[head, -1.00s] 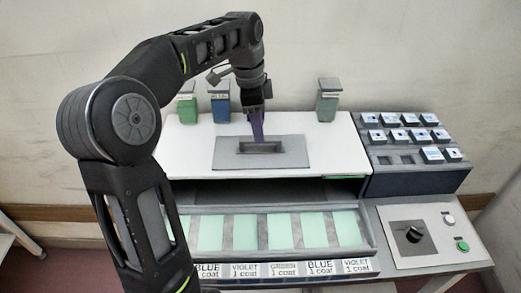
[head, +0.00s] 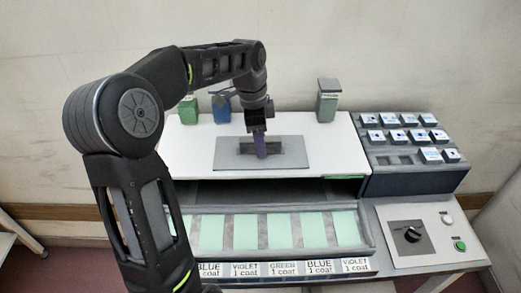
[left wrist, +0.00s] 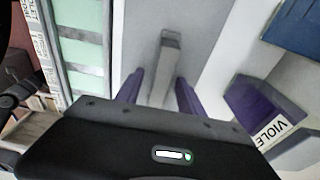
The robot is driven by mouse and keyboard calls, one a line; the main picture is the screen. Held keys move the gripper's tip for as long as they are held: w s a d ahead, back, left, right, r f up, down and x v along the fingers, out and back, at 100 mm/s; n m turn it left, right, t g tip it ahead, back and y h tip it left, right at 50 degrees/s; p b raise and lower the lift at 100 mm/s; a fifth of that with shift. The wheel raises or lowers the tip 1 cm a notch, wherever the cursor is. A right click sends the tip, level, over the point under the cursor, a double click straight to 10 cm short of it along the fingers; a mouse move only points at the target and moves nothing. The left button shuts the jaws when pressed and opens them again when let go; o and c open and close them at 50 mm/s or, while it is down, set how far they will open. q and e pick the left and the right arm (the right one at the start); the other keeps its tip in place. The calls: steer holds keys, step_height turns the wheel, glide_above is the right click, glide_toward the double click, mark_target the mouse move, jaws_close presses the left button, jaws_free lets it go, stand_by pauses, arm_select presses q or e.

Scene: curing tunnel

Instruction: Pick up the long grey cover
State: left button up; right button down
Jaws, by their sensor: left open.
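The long grey cover (head: 230,157) is a flat grey plate with a raised grey bar, lying on the white top of the machine. It also shows in the left wrist view (left wrist: 200,45), where its bar (left wrist: 168,55) runs between my purple fingers. My left gripper (head: 261,155) points down over the middle of the plate, low at the bar. In the left wrist view the gripper (left wrist: 160,78) is open, one finger on each side of the bar with gaps visible. The fingers hide part of the bar in the head view. My right gripper is not in view.
Green (head: 188,109), blue (head: 221,107) and grey-green (head: 328,101) canisters stand along the back edge. A violet container (left wrist: 250,103) shows in the left wrist view. In front is a tray (head: 372,245) of pale green panels; at right, a block rack (head: 415,180) and knob panel (head: 412,230).

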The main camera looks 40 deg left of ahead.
arm_select(q)
steer(key=shift+f, duration=0.25)
stand_by(0.4)
steer(key=shift+c, duration=0.4)
jaws_close()
stand_by(0.5)
